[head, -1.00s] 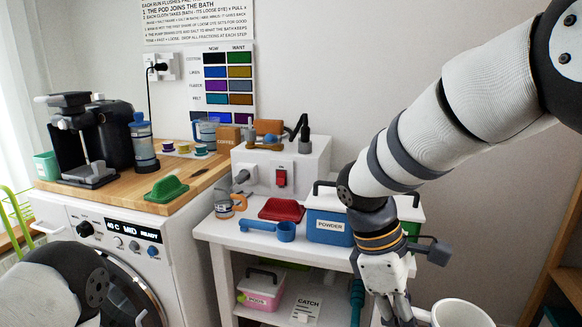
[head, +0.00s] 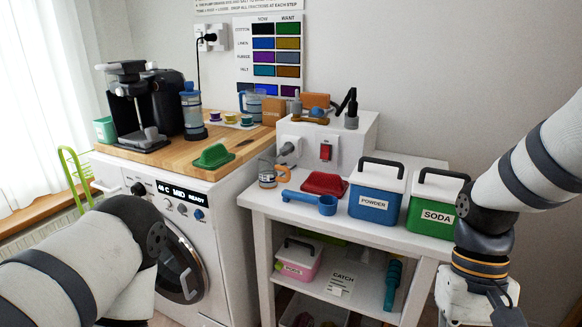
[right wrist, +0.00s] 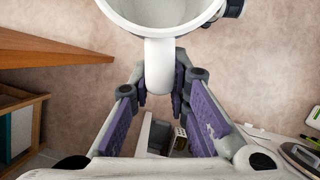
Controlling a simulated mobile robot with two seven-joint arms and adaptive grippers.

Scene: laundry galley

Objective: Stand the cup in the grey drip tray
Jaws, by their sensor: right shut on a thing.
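The white cup (right wrist: 158,62) is in the right wrist view, with its round mouth at the top edge and its handle towards me. My right gripper (right wrist: 160,95) is shut on the handle, its purple-padded fingers on either side. In the head view my right gripper's body (head: 480,305) is at the lower right; the cup is out of that view. The grey drip tray (head: 142,142) appears to be the flat base of the black coffee machine (head: 160,100) on the wooden counter at the left. A lever part covers some of it. My left gripper is out of view.
A blue and clear canister (head: 193,115) stands just right of the coffee machine, and a green cup (head: 104,129) left of it. A green-handled brush (head: 213,156) lies on the counter's front. A powder box (head: 376,196) and soda box (head: 436,207) crowd the white table.

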